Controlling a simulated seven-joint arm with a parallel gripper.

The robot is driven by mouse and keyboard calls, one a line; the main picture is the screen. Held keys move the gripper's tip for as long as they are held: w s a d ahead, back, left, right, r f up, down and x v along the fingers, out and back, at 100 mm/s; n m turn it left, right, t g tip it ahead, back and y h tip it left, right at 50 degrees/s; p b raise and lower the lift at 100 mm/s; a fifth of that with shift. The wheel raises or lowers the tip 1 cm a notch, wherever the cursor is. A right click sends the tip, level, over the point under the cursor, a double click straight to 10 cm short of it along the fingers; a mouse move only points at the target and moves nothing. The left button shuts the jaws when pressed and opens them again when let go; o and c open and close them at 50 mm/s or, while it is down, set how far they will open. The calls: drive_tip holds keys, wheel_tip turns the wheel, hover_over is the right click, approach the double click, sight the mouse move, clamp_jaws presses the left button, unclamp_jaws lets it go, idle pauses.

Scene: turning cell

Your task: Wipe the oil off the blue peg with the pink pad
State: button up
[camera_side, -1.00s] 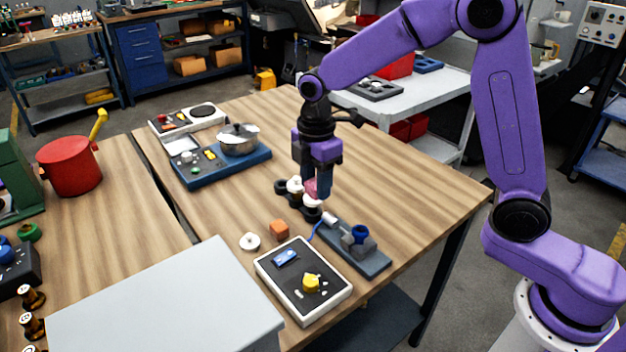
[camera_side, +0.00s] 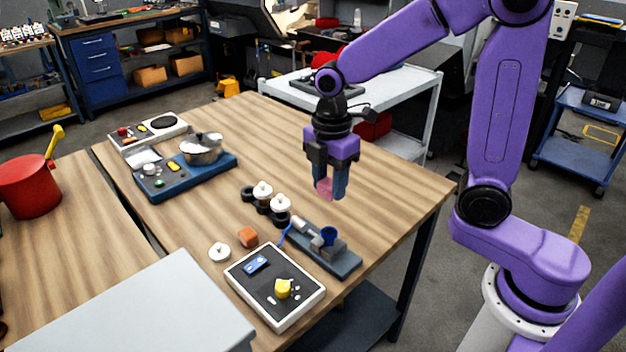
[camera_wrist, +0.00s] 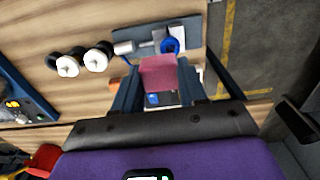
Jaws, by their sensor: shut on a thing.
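The pink pad (camera_side: 323,187) is held between the fingers of my gripper (camera_side: 326,192), in the air above the wooden table. In the wrist view the pink pad (camera_wrist: 160,75) shows clearly between the two dark blue fingers. A blue round piece, which looks like the blue peg (camera_side: 329,235), stands in a grey holder (camera_side: 335,248) on a dark base plate, below the pad in the side view. It also shows in the wrist view (camera_wrist: 170,45), just beyond the pad and apart from it. I cannot make out any oil on it.
White-topped pieces with black round parts (camera_side: 263,192) stand beside the base plate. An orange block (camera_side: 248,237), a white round piece (camera_side: 219,252) and a white-rimmed tray (camera_side: 248,295) lie nearby. A blue tray with a pot (camera_side: 203,148) is farther back. The table's right side is clear.

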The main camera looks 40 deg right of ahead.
sight(329, 230)
drive_tip(key=shift+f, duration=4.05)
drive_tip(key=shift+s+a+r, duration=0.15)
drive_tip(key=shift+s+a, duration=0.4)
drive_tip(key=shift+s, duration=0.15)
drive_tip(key=shift+s+a, duration=0.75)
drive_tip(key=shift+s, duration=0.1)
drive_tip(key=shift+w+d, duration=1.25)
drive_tip(key=shift+w, duration=0.4)
drive_tip(key=shift+s+r, duration=0.1)
drive_tip(key=shift+r, duration=3.85)
